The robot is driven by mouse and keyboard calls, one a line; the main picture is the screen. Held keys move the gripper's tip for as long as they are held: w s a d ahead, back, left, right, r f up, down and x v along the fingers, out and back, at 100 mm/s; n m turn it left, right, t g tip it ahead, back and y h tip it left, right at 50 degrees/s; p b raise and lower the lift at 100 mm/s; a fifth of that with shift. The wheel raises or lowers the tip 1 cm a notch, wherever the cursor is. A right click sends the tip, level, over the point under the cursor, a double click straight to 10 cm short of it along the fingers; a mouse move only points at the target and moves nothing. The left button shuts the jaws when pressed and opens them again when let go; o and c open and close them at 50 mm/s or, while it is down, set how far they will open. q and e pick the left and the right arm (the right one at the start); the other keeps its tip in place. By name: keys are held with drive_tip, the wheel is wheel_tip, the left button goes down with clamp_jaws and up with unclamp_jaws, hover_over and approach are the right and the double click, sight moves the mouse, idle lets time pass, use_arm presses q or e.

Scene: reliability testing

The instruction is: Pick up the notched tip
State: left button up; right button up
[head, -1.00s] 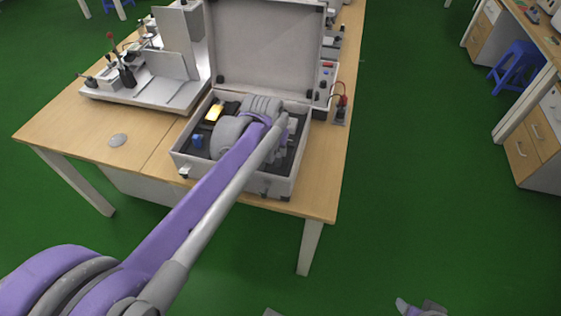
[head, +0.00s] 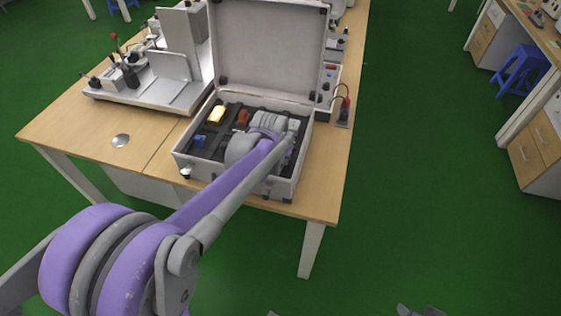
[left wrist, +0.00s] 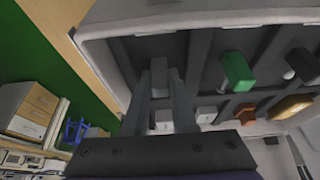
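An open light-grey case (head: 181,166) with dark compartments sits near the table's front edge. My left arm reaches into it, and its wrist hides the left gripper and the case's right part in the head view. In the left wrist view, the left gripper (left wrist: 160,82) points down into the case, its two fingers converging. A small grey block shows between the fingertips; whether it is gripped is unclear. A white piece (left wrist: 163,120) shows in the gap behind. I cannot make out which piece is the notched tip. My right gripper is not clearly visible.
The raised lid (head: 268,48) stands behind. Metal apparatus (head: 170,88) stands left, and a red-topped device (head: 345,108) right.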

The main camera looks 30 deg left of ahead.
use_arm(q)
clamp_jaws()
